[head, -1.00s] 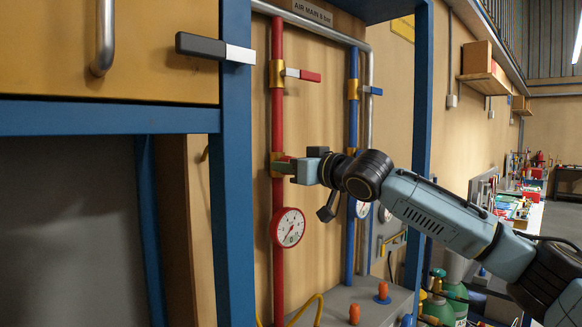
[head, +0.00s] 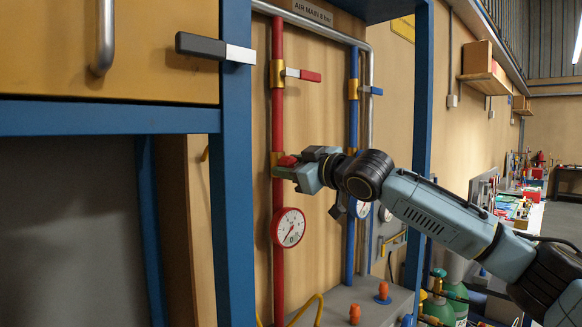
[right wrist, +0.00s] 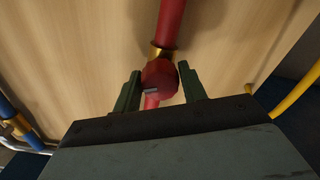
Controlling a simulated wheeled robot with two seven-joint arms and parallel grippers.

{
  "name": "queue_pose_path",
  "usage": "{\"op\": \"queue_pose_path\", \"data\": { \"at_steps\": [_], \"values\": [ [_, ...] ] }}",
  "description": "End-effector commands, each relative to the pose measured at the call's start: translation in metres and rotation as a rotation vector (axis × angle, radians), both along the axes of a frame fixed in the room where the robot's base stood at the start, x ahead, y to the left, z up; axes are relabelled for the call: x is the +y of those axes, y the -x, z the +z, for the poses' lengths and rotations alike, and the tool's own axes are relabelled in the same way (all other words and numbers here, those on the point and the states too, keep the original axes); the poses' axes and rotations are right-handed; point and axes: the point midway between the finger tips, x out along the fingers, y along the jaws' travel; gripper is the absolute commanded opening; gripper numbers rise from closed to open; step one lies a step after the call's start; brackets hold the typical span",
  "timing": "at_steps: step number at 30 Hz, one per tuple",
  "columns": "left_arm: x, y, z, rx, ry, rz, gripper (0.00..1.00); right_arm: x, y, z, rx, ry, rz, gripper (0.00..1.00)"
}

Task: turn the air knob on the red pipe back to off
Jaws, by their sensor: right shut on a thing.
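The red pipe (head: 278,120) runs upright on the wooden wall panel; it also shows in the right wrist view (right wrist: 172,25). The red air knob (head: 288,160) sits on it at a brass collar, above the gauge. In the right wrist view the knob (right wrist: 160,76) is round, with a small pale mark on its lower left. My right gripper (head: 283,170) is shut on the knob, with a green finger on each side in the right wrist view (right wrist: 160,86). The gripper hides part of the knob in the head view. My left gripper is not in view.
A red-rimmed gauge (head: 289,227) hangs just below my right gripper. A red-handled lever (head: 302,75) is higher on the same pipe. A blue pipe (head: 352,120) stands to the right. A blue frame post (head: 236,190) stands close on the left, another (head: 422,110) on the right.

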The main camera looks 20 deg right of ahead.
Motion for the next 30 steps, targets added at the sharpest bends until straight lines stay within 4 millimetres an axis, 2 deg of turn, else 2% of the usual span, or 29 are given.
{"op": "queue_pose_path", "data": {
  "at_steps": [3, 14, 18, 22, 30],
  "values": [
    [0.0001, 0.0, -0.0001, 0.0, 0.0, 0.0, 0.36, -0.0005, -0.0003, -0.001, -0.039, 0.111, -0.004, 0.13],
    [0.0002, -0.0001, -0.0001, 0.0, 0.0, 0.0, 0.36, -0.0007, -0.0002, -0.0013, -0.056, 0.165, -0.005, 0.15],
    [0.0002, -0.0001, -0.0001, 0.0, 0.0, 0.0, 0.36, -0.0006, -0.0001, -0.0014, -0.101, 0.292, -0.005, 0.2],
    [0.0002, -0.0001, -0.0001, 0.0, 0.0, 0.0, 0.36, -0.0004, 0.0, -0.0017, -0.132, 0.385, -0.005, 0.19],
    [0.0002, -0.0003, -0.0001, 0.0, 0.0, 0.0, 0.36, -0.0001, 0.0001, -0.0019, -0.139, 0.406, -0.004, 0.19]
  ]
}}
